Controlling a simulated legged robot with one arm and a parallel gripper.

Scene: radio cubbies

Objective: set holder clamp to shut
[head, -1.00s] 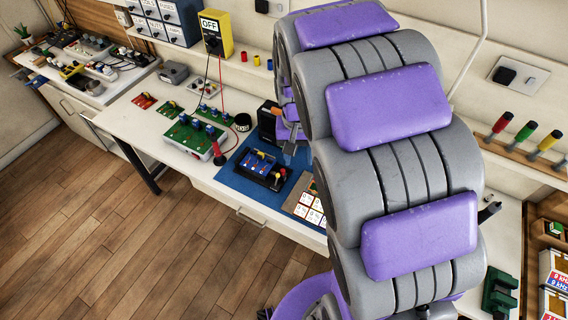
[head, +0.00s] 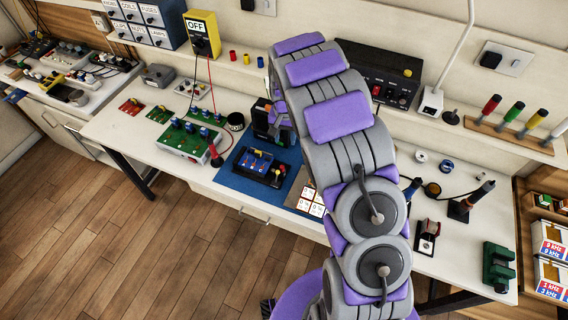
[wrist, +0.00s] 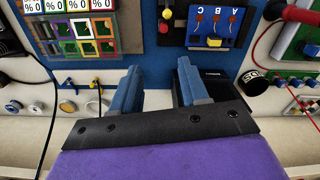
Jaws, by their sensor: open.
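A black holder (head: 246,171) carrying a blue board (head: 256,161) stands on a blue mat (head: 232,185) on the bench. A small yellow clamp piece (head: 279,171) sits at its right end. The wrist view shows the blue board (wrist: 216,21) with letters A, B, C at upper right, and a yellow piece (wrist: 214,42) at its edge. I cannot tell the clamp's setting. My gripper (wrist: 158,66) has two blue fingers apart, with nothing between them. It is over the mat, beside the holder and not touching it. In the head view my arm mostly hides the fingers.
A dark box (wrist: 218,88) lies just past the right finger. A green-and-white board (head: 188,143) and a red probe (head: 216,156) are left of the mat. White cards (head: 312,201) lie to its right. A dark radio panel (head: 375,75) stands behind my arm.

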